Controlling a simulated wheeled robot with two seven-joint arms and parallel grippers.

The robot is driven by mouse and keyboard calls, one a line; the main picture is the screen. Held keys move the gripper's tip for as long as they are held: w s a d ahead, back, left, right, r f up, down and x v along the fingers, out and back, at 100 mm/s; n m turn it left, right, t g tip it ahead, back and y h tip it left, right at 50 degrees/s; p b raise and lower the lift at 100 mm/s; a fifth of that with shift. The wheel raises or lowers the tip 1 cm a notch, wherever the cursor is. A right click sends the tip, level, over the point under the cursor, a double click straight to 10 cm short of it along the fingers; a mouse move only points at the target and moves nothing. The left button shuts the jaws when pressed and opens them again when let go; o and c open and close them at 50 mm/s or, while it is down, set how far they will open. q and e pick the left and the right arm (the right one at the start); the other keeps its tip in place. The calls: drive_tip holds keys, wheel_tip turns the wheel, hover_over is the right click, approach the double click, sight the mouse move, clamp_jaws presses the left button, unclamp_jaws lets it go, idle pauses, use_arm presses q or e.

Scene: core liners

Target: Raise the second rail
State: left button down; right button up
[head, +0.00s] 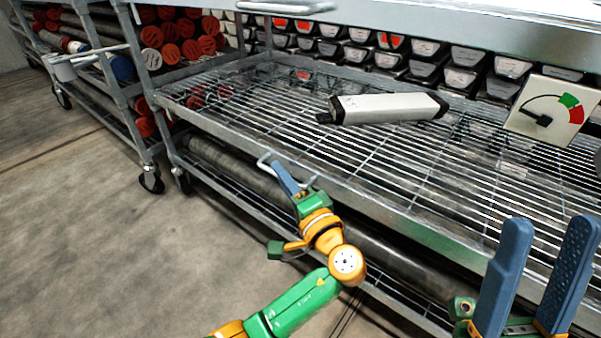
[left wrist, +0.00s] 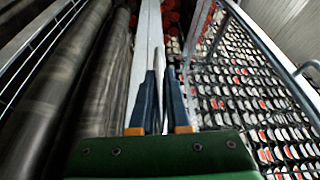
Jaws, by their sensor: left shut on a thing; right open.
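A grey metal rail (head: 370,204) runs along the front edge of the wire shelf in the head view, with a light handle loop (head: 264,157) on it. My left gripper (head: 279,169) is shut on this handle, and its blue fingers partly hide it. In the left wrist view the two fingers (left wrist: 162,78) are close together against a pale rail; the grip itself is hard to make out. Another rail (head: 430,22), with its own handle (head: 285,7), crosses the top of the head view. My right gripper (head: 549,228) is open and empty at the lower right.
A white case with black ends (head: 390,108) lies on the wire shelf (head: 260,115). A dial gauge (head: 548,108) is at the right. Long dark tubes (head: 235,168) lie below the shelf. Another cart (head: 110,75) stands at left. The floor (head: 110,250) at lower left is clear.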

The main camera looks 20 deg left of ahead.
use_arm(q)
wheel_tip(320, 180, up, 3)
drive_tip(key=shift+p, duration=1)
use_arm(e)
drive_tip(key=w+f+m+g+h, duration=0.2)
drive_tip(key=w+f+g+h, duration=0.3)
drive_tip(key=w, duration=0.4)
wheel_tip(320, 180, down, 2)
drive_tip(key=shift+w+a+f+m+g+h, duration=0.15)
drive_tip(key=shift+a+f+m+g+h, duration=0.15)
drive_tip(key=shift+g, duration=0.4)
use_arm(q)
drive_tip(key=shift+r, duration=0.1)
drive_tip(key=c, duration=1)
unclamp_jaws()
drive_tip(key=shift+o, duration=0.6)
use_arm(e)
drive_tip(key=shift+r, duration=0.1)
